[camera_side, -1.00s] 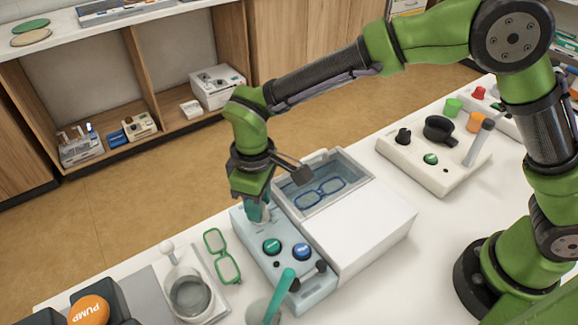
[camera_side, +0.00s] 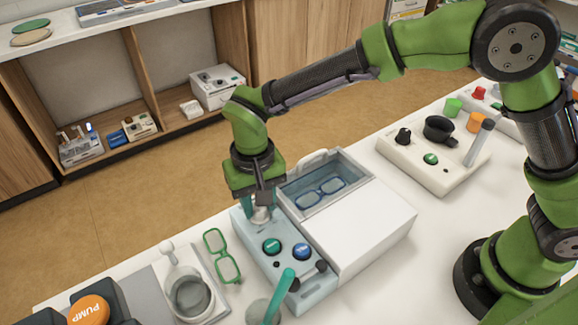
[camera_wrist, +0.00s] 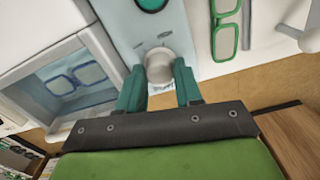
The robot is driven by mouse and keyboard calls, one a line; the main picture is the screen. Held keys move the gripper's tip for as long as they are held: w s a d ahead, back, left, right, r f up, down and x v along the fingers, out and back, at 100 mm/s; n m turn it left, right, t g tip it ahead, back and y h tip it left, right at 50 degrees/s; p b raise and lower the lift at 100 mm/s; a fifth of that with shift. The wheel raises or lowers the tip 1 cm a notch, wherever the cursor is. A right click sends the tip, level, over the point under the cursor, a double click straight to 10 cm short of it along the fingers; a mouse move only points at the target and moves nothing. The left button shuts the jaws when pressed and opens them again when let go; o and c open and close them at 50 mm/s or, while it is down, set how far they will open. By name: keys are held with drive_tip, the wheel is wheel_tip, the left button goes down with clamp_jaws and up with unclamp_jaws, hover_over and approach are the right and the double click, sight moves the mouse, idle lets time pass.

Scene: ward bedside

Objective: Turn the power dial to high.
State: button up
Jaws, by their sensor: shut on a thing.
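The power dial (camera_wrist: 159,67) is a pale round knob at the far end of a light blue control panel (camera_side: 244,228). It shows between my teal fingers in the wrist view; in the side view my gripper (camera_side: 260,213) mostly covers it. My gripper (camera_wrist: 160,88) points down and is shut on the dial, one finger on each side. Small dark marks lie on the panel beside the dial in the wrist view, too small to read. A green button (camera_side: 271,247) and a blue button (camera_side: 301,251) sit nearer on the same panel.
A white bath (camera_side: 372,235) holding blue glasses (camera_side: 320,193) stands right beside the panel. Green glasses (camera_side: 222,256) lie to its left, near a white device with a clear cup (camera_side: 190,295). A teal-handled tool (camera_side: 279,297) stands in front. A cream control box (camera_side: 432,160) is farther right.

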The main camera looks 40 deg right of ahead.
drive_tip(key=shift+r+m, duration=0.1)
drive_tip(key=shift+m, duration=0.4)
drive_tip(key=o, duration=1)
drive_tip(key=shift+o, duration=0.2)
wheel_tip(320, 180, up, 17)
drive_tip(key=shift+w, duration=0.1)
